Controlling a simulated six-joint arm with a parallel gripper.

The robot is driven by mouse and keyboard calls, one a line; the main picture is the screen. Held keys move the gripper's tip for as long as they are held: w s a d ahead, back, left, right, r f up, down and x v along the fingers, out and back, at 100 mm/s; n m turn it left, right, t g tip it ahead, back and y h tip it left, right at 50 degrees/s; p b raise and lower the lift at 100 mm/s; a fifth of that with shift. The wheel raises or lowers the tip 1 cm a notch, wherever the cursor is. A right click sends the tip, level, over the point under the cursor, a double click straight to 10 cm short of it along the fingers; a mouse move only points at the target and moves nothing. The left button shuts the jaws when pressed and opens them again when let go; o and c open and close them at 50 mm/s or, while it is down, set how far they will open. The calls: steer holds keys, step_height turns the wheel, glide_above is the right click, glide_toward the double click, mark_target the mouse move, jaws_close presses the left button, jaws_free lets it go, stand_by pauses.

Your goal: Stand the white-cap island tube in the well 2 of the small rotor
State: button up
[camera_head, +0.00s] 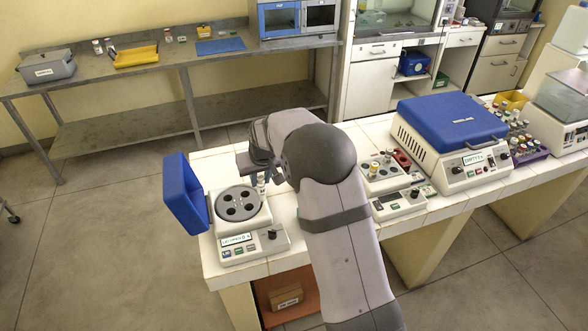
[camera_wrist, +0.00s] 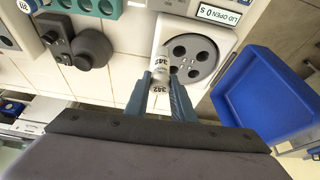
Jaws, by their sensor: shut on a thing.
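My gripper (camera_wrist: 159,84) is shut on a pale tube (camera_wrist: 160,60) with a printed label, held between its two fingers. The same tube shows small in the head view (camera_head: 261,184), just right of the small rotor. The rotor (camera_head: 239,197) looks empty in the head view. Well numbers are not legible. The cap colour is unclear.
The centrifuge's blue lid (camera_head: 184,194) stands open on the rotor's left side. Its front display (camera_wrist: 217,14) reads LID OPEN. Right of my arm are a block with tubes (camera_head: 383,172), a large blue-lidded centrifuge (camera_head: 452,122) and a crowded tube rack (camera_head: 527,148).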

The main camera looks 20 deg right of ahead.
steer(key=w+a, duration=0.1)
steer(key=a+r+n, duration=0.1)
steer(key=a, duration=0.1)
steer(key=w+a+r+n+y, duration=0.1)
steer(key=shift+w+a+r, duration=0.2)
steer(key=shift+w+r, duration=0.05)
steer(key=shift+w, duration=0.05)
steer(key=shift+f, duration=0.2)
steer(key=shift+f+b, duration=1.9)
steer(key=shift+f, duration=0.85)
steer(key=shift+f+b, duration=0.35)
steer(key=shift+f, duration=0.15)
steer(key=shift+f+b, duration=0.45)
steer(key=shift+f, duration=0.25)
steer(key=shift+f, duration=0.2)
